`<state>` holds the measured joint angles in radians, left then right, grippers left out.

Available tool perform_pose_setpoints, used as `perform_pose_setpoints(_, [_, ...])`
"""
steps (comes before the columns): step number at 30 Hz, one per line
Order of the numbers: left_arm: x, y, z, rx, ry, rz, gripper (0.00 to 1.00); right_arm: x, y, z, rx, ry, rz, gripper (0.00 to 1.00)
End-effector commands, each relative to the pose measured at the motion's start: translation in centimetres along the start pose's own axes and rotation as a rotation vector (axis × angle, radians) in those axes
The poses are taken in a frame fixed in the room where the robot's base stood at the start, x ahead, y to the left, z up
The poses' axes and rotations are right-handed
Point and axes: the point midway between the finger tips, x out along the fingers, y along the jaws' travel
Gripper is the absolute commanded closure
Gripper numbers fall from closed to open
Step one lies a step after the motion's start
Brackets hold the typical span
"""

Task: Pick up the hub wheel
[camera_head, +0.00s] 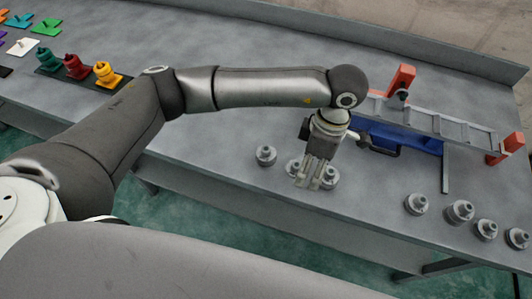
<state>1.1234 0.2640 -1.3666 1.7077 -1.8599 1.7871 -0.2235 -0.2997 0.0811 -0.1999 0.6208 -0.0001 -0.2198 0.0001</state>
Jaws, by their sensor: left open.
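Several small grey stepped wheels stand along the table's front edge, and I cannot tell which one is the hub wheel. The left group has one wheel (265,156) in the clear, a second (292,167) partly behind my gripper and a third (331,178) just right of the fingers. The right group includes wheels (416,204), (459,212) and more beyond. My left gripper (308,184) points down over the left group, between the second and third wheels. It is open; no wheel shows held in it, though the fingers hide part of the view. My right gripper is not in view.
A blue fixture (400,138) with a grey ladder-like frame (430,122) and orange-red end blocks (402,78) stands behind the gripper. Coloured parts, such as a yellow one (106,75), stand at the left. The grey table (225,135) is clear left of the wheels.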

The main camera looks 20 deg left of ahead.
Motion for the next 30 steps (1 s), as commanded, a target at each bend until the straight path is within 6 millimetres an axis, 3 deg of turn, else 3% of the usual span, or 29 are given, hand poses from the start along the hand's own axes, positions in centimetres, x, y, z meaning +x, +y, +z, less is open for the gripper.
perform_pose_setpoints(3, [-1.4, 2.7, -4.6, -0.037, 0.199, 0.085, 0.28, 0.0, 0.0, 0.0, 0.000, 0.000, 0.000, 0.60])
perform_pose_setpoints(7, [-2.5, 4.0, -7.2, -0.065, 0.312, 0.128, 0.28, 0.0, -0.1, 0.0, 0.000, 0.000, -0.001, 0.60])
perform_pose_setpoints(11, [-1.9, 4.2, -8.2, -0.072, 0.339, 0.133, 0.28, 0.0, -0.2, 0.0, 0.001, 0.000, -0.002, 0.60])
perform_pose_setpoints(23, [2.4, 4.8, -9.8, -0.071, 0.336, 0.133, 0.28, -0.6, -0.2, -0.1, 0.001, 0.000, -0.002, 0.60])
perform_pose_setpoints(30, [4.3, 5.0, -11.6, -0.074, 0.336, 0.129, 0.28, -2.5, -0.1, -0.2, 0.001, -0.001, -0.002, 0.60])
